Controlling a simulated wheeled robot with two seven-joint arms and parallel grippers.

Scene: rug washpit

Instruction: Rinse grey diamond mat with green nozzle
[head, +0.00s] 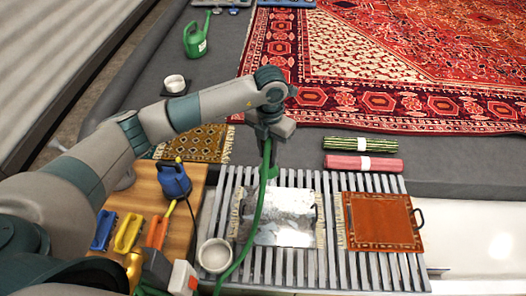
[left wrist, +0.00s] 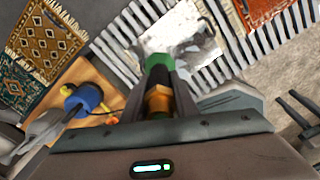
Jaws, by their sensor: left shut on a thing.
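The grey diamond mat (head: 278,216) lies on the slatted rack, with cream fringes at its left and right ends. White and shiny patches cover much of it, and its diamond pattern is hard to make out. My left gripper (head: 268,140) is above the mat's far edge, shut on the green nozzle (head: 271,168). In the left wrist view the nozzle (left wrist: 158,64) points toward the mat (left wrist: 182,38), with a brass-coloured fitting behind it. The green hose (head: 257,215) hangs down across the mat's left part. No water stream is visible. My right gripper is not in view.
The slatted rack (head: 332,262) also bears an orange-brown mat (head: 381,221) at right and a white bowl (head: 214,254) at front left. A wooden board (head: 143,190) holds a blue sprayer (head: 174,180) and several brushes. Two rolled rugs (head: 361,163) lie behind the rack.

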